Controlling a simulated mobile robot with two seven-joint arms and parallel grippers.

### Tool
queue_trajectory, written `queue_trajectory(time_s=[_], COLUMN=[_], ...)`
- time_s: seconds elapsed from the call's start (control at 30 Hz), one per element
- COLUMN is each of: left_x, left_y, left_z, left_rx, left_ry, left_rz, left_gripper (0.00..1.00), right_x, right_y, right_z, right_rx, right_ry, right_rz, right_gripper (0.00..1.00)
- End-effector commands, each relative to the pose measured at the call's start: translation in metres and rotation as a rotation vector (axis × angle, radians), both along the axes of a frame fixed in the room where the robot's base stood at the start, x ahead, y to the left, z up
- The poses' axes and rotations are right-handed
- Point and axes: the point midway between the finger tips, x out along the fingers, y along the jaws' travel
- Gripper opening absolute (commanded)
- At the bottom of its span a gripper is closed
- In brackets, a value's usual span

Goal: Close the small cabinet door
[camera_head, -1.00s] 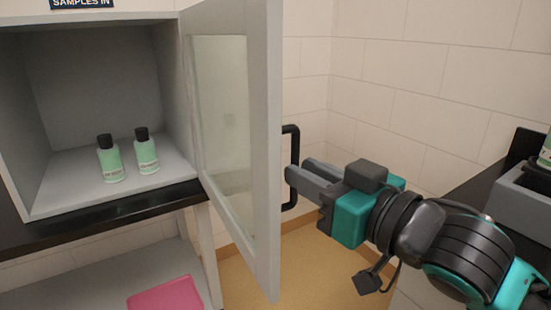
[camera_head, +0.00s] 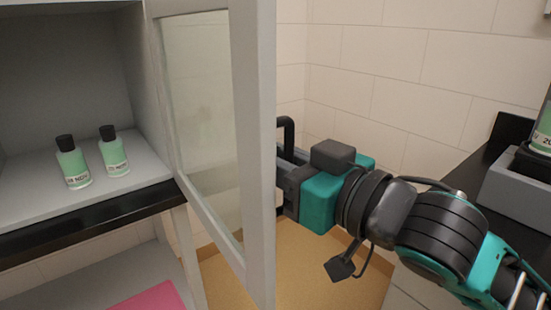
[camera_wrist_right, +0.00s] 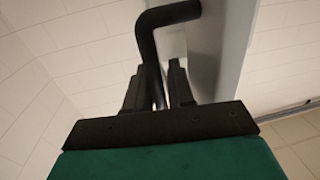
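The small cabinet door (camera_head: 256,150), a grey frame with a glass pane (camera_head: 205,130), stands wide open, swung toward me. Its black handle (camera_head: 285,130) is on the door's right face. My right gripper (camera_head: 284,168) is at this handle, its fingertips partly hidden behind the door edge. In the right wrist view the handle (camera_wrist_right: 150,50) passes down between the two fingers of my right gripper (camera_wrist_right: 157,80). The fingers are close to the bar, but I cannot tell whether they grip it. My left gripper does not show.
Two green bottles (camera_head: 72,165) (camera_head: 114,155) stand inside the open cabinet (camera_head: 130,190). A pink item (camera_head: 150,297) lies on a lower shelf. A dark counter (camera_head: 485,170) with a grey holder (camera_head: 515,188) is at the right. The tiled wall is behind the door.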

Motion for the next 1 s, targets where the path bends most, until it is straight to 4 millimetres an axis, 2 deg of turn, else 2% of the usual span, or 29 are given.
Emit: queue_trajectory(time_s=[0.03, 0.27, 1.0], left_x=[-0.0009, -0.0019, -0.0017], left_y=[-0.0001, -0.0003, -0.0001], left_z=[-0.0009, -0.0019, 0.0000], left_rx=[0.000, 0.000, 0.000], left_ry=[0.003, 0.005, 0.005], left_rz=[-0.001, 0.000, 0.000], left_gripper=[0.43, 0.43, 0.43], right_x=[-0.0001, 0.0000, 0.0004], right_y=[0.0001, 0.0000, 0.0014], right_z=[0.0001, 0.0000, 0.0001], right_rx=[0.000, 0.000, 0.000], right_ry=[0.000, 0.000, 0.000], right_rz=[0.000, 0.000, -0.002], right_gripper=[0.22, 0.00, 0.00])
